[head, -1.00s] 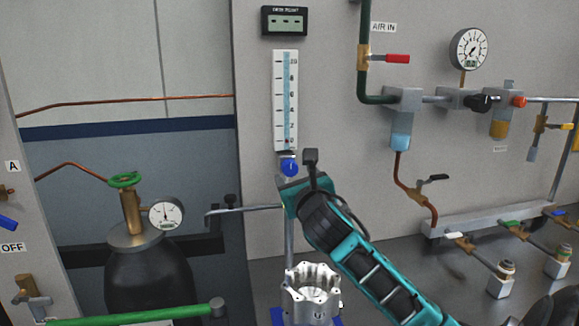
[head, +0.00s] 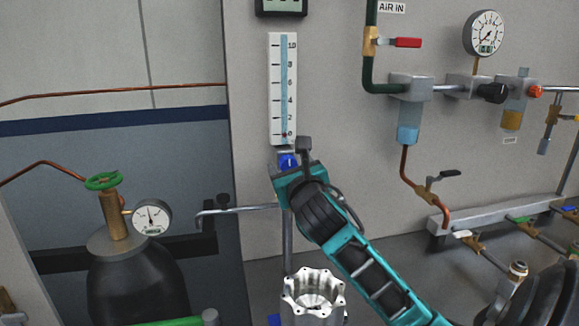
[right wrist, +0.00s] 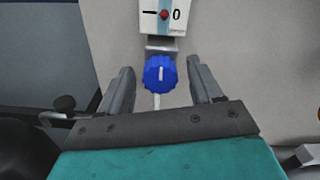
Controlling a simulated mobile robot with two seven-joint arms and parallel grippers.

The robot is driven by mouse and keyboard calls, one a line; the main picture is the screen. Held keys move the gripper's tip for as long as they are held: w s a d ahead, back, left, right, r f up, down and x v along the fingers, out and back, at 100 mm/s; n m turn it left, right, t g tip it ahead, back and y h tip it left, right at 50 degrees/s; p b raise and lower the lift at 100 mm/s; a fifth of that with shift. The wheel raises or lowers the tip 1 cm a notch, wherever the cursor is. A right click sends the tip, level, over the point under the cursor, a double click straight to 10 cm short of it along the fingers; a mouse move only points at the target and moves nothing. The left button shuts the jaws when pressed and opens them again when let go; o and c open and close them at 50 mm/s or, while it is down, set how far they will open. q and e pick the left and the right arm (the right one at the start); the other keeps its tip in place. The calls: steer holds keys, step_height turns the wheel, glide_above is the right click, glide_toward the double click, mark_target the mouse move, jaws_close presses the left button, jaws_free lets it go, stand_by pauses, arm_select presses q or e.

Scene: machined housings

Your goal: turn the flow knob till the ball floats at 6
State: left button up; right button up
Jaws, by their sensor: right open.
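The flow meter (head: 283,75) is a white upright scale on the grey panel, marked from 0 to 10. Its small red ball (right wrist: 164,14) sits at the 0 mark at the bottom of the tube. The blue flow knob (right wrist: 160,73) is just below the scale, with a white line pointing up. It also shows in the head view (head: 287,161), partly hidden by my gripper. My right gripper (right wrist: 161,80) is open, with one finger on each side of the knob and a gap on both sides. My left gripper is not in view.
A metal pipe (head: 240,209) runs left from below the knob. A silver machined housing (head: 313,298) stands below my right arm. A black gas cylinder (head: 135,285) with a gauge is at left. Valves and a red-handled tap (head: 407,42) are at right.

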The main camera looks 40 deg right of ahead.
steer(key=c, duration=1.1)
steer(key=shift+o, duration=0.2)
